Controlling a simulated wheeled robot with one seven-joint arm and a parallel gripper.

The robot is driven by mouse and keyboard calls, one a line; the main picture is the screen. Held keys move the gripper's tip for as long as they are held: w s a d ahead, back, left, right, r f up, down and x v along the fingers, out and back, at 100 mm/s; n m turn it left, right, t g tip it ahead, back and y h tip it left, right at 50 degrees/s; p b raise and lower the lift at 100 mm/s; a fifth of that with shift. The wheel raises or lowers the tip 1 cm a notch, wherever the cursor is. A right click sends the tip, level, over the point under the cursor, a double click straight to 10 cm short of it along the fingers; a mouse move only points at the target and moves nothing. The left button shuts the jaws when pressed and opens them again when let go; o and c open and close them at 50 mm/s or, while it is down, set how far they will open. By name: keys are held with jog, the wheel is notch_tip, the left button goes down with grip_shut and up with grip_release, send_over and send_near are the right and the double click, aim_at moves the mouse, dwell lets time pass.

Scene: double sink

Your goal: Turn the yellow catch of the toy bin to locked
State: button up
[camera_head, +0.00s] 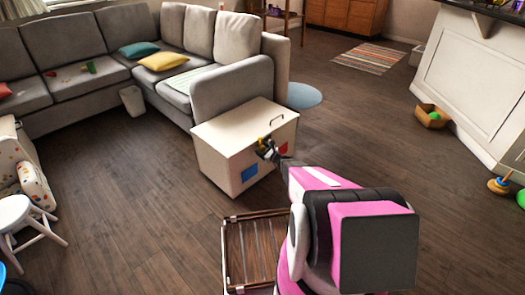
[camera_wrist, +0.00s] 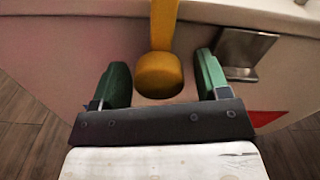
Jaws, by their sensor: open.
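The toy bin (camera_head: 220,150) is a white chest with its lid down, in the middle of the head view. Its yellow catch (camera_wrist: 164,28) shows close up in the wrist view as an upright bar, with a thick rounded end at the bottom. My gripper (camera_head: 268,152) is at the bin's front, below the lid edge. In the wrist view my gripper (camera_wrist: 161,78) is open, with one green finger on each side of the catch's rounded end. Gaps show between the fingers and the catch. A metal bracket (camera_wrist: 246,52) is on the bin front, right of the catch.
A brown slatted table or crate (camera_head: 252,252) stands close by my arm, in front of the bin. A grey sofa (camera_head: 232,88) is behind the bin. A white stool (camera_head: 18,213) is at the left. Wood floor (camera_head: 130,170) is clear left of the bin.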

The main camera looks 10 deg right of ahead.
grip_shut()
jog(key=c, duration=1.3)
grip_release()
jog(key=shift+m, duration=0.3)
jog(key=c, duration=1.3)
grip_release()
jog(key=m, duration=0.3)
jog(key=shift+m, duration=0.3)
jog(key=c, duration=1.3)
grip_release()
jog(key=m, duration=0.4)
jog(key=shift+s+a+m, duration=0.1)
jog(key=shift+a+m, duration=0.05)
jog(key=shift+m, duration=0.15)
jog(key=c, duration=1.3)
grip_release()
jog(key=m, duration=0.4)
jog(key=shift+r+m, duration=0.1)
jog(key=shift+m, duration=0.2)
jog(key=c, duration=1.3)
grip_release()
jog(key=shift+m, duration=2.2)
jog(key=c, duration=1.3)
grip_release()
